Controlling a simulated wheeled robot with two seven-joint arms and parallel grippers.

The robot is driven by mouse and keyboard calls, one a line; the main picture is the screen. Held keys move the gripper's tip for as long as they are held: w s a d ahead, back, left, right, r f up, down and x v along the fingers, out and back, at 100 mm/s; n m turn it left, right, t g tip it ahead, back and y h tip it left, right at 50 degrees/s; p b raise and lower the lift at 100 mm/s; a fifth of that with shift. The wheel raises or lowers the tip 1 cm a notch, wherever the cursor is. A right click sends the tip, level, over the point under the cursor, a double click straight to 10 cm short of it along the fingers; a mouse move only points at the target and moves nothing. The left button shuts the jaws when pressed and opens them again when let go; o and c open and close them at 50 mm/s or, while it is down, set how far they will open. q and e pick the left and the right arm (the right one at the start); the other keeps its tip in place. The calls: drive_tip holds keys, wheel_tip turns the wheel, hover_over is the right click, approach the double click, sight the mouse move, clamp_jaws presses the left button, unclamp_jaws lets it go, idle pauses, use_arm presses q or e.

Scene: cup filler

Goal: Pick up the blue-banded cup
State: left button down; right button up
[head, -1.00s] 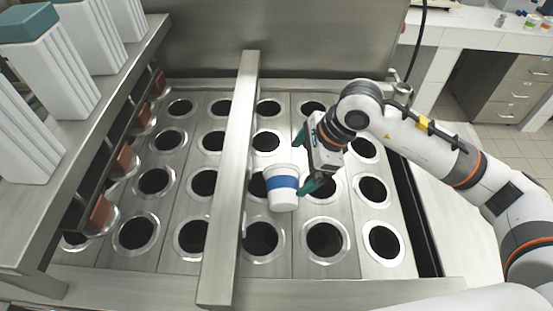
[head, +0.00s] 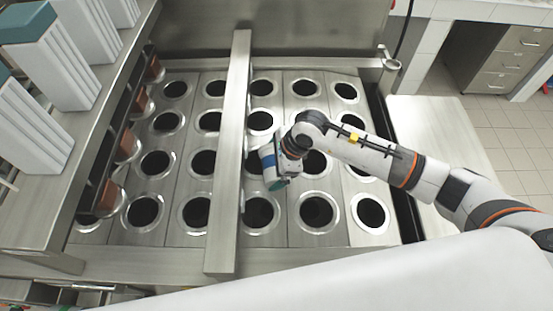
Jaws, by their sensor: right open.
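The white cup with a blue band (head: 268,163) stands among the round holes of the steel plate, just right of the long steel bar. My right gripper (head: 275,168) is at the cup's right side, open, with a green fingertip low in front of the cup. The gripper body hides the cup's right part, and the far finger is hard to see. I cannot tell whether the fingers touch the cup. My left gripper is not in view.
The steel plate (head: 168,212) has rows of dark round holes. A raised steel bar (head: 232,150) runs front to back close left of the cup. A shelf (head: 60,180) with tall white dispensers (head: 52,60) stands at the left. Drawers (head: 508,55) are at the far right.

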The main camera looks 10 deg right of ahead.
drive_tip(key=shift+f, duration=0.15)
drive_tip(key=shift+c, duration=0.2)
drive_tip(key=c, duration=0.7)
